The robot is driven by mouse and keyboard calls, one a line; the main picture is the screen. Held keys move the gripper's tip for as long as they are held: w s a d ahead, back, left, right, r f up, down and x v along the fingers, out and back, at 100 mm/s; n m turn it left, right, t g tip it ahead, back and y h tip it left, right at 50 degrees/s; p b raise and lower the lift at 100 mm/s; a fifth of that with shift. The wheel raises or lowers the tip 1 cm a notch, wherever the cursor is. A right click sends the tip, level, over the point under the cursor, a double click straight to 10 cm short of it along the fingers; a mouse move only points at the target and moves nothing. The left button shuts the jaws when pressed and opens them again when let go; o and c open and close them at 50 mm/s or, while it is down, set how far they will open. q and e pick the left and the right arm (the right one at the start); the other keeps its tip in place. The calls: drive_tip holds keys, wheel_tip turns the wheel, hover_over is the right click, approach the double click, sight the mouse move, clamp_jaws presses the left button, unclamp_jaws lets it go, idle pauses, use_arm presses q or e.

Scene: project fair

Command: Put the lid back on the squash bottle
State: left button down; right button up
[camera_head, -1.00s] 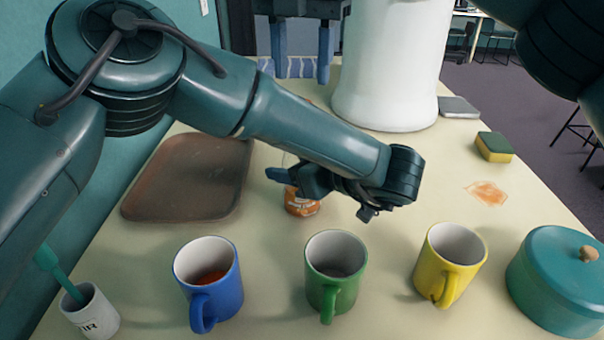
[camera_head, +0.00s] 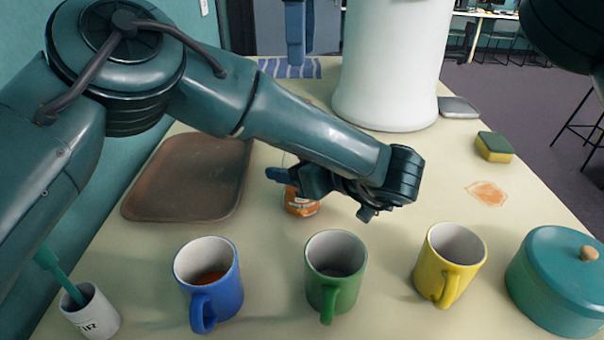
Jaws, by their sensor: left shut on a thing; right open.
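The squash bottle (camera_head: 302,205) stands on the table near the middle, its orange label showing below my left gripper. Its upper part is mostly hidden behind my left arm and gripper, so I cannot see its mouth. My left gripper (camera_head: 306,186) is shut on the bottle. I cannot make out the lid.
Blue (camera_head: 222,268), green (camera_head: 333,290) and yellow (camera_head: 446,286) mugs stand in front. A brown tray (camera_head: 190,180) lies left, a striped cloth (camera_head: 290,68) at the back. A large white cylinder (camera_head: 390,70), sponge (camera_head: 494,147), teal pot (camera_head: 550,290) and white cup (camera_head: 98,318) also stand here.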

drive_tip(key=shift+r+n, duration=0.25)
drive_tip(key=shift+n, duration=1.05)
drive_tip(key=shift+f, duration=0.1)
drive_tip(key=shift+f, duration=3.95)
drive_tip(key=shift+c, duration=0.2)
clamp_jaws()
drive_tip(key=shift+o, duration=0.9)
unclamp_jaws()
drive_tip(key=shift+r, duration=0.1)
